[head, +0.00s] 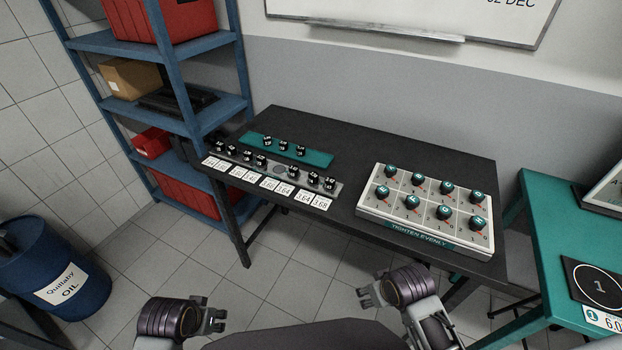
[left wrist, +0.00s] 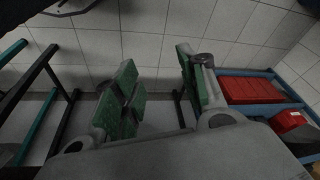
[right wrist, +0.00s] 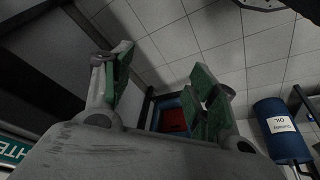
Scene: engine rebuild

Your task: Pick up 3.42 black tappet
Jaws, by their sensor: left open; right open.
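Several small black tappets with white markings stand on the dark table. Three of them (head: 283,146) are on a teal mat (head: 318,159). Others (head: 312,178) are in a row on a grey strip (head: 294,174), with a grey round spot between two groups. White number cards (head: 284,188) lie along the front edge. The tappet markings are too small to read, so I cannot tell which is 3.42. My left gripper (head: 216,321) is open and empty, in front of and below the table. My right gripper (head: 368,296) is also open and empty, nearer the table. The wrist views show no tappets.
A white box with black knobs (head: 407,221) stands on the table's right part. A blue shelf (head: 165,130) rises at the left, close to the table's end. A teal table (head: 560,235) stands at right, a blue oil barrel (head: 55,270) at lower left. The table's middle is clear.

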